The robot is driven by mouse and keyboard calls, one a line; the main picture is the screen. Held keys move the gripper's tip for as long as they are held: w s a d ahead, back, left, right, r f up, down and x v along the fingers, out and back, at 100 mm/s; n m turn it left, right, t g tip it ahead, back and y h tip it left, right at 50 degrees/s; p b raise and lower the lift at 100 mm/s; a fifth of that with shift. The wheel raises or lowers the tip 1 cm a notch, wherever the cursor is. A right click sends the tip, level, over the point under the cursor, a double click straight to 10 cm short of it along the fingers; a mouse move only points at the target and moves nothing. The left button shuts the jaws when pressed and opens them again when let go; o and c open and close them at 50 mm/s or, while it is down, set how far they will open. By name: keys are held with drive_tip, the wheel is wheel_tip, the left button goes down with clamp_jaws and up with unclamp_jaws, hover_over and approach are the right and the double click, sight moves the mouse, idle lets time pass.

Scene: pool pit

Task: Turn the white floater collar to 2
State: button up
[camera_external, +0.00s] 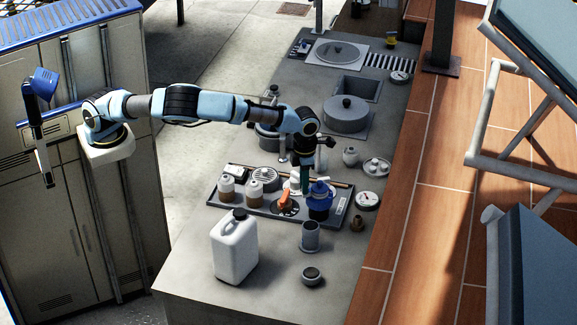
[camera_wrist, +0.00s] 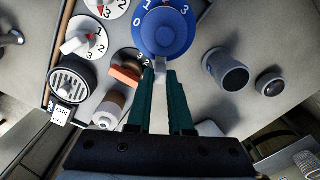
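My gripper (camera_wrist: 160,76) points down over the dark tray with its two green fingers a narrow gap apart. A small grey tab at the edge of the blue numbered top (camera_wrist: 165,30) shows between the fingertips; I cannot tell whether they touch it. In the external view my gripper (camera_external: 303,178) is beside the blue-topped floater (camera_external: 320,197). White-topped brown floaters (camera_external: 228,187) (camera_external: 254,191) stand at the tray's left. I cannot tell which collar is the task's.
An orange lever (camera_external: 286,201) and a round grille (camera_external: 265,177) share the tray (camera_external: 218,199). A white jug (camera_external: 234,248), grey cup (camera_external: 310,236) and small cap (camera_external: 312,276) stand in front.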

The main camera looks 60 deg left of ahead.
drive_tip(key=o, duration=0.5)
wheel_tip(320, 180, up, 11)
drive_tip(key=b, duration=0.3)
drive_tip(key=shift+f+b, duration=0.1)
drive_tip(key=shift+b, duration=0.2)
drive_tip(key=shift+w, duration=0.1)
